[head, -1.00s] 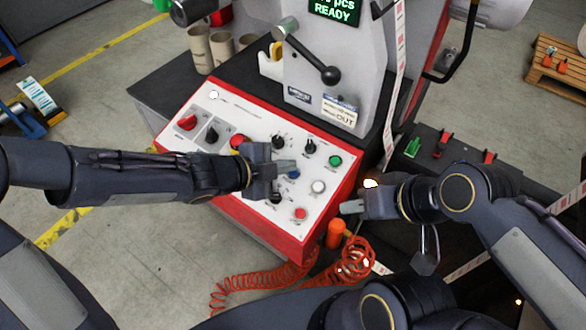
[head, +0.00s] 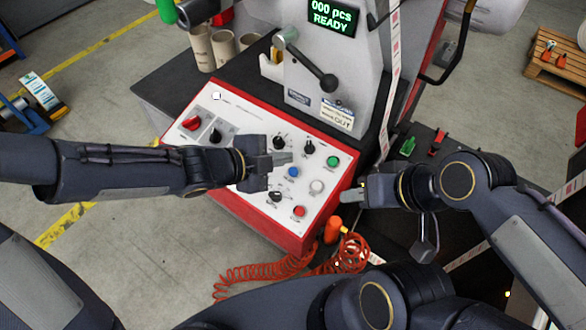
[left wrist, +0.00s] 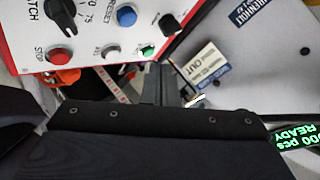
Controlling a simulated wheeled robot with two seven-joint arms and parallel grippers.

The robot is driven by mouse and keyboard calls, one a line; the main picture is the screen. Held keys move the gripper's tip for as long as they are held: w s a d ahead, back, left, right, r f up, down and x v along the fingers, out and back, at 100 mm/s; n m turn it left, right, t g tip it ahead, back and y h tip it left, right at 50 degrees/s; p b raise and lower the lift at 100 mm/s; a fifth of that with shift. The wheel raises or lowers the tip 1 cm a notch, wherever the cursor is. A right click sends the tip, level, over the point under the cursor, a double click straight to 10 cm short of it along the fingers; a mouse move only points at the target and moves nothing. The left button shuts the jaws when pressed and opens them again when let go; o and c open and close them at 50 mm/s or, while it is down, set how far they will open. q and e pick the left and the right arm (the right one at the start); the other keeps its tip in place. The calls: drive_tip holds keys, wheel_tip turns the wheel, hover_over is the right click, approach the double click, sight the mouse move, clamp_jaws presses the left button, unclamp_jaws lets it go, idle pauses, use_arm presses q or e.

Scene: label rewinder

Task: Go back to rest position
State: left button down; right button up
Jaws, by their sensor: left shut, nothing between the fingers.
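My left gripper (head: 283,159) is shut and empty. In the head view it hovers over the control panel (head: 233,104), close to the blue button (head: 292,172). In the left wrist view my left gripper (left wrist: 160,84) has its fingers together, with the panel (left wrist: 92,12) beyond at the upper left. My right gripper (head: 350,196) is at the panel's right edge, apart from the left one; its finger gap is too small to make out. The display (head: 333,15) reads "000 pcs READY".
A black-knobbed lever (head: 310,62) stands on the machine above the panel. Cardboard cores (head: 223,47) stand at the back left. A coiled orange hose (head: 345,254) hangs below the panel. A paper web (head: 391,80) runs down on the right. Open floor (head: 130,250) lies at the left.

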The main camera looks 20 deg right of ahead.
idle(0.4)
use_arm(q)
drive_tip(key=w+a+r+n+t+y, duration=0.25)
drive_tip(key=a+n, duration=0.35)
drive_tip(key=a, duration=0.4)
drive_tip(key=w+a+r+n+t+y, duration=0.15)
drive_tip(key=a+r+n+y, duration=0.35)
drive_tip(key=a, duration=0.6)
drive_tip(key=s+a+f+n+y, duration=0.2)
drive_tip(key=s+a+n, duration=0.5)
drive_tip(key=a+n, duration=0.15)
drive_tip(key=s+n+g+h, duration=0.2)
drive_tip(key=s+n, duration=0.5)
drive_tip(key=s, duration=0.5)
drive_tip(key=shift+s+a, duration=0.35)
drive_tip(key=shift+a, duration=0.1)
drive_tip(key=shift+r, duration=0.1)
use_arm(e)
drive_tip(key=shift+o, duration=0.3)
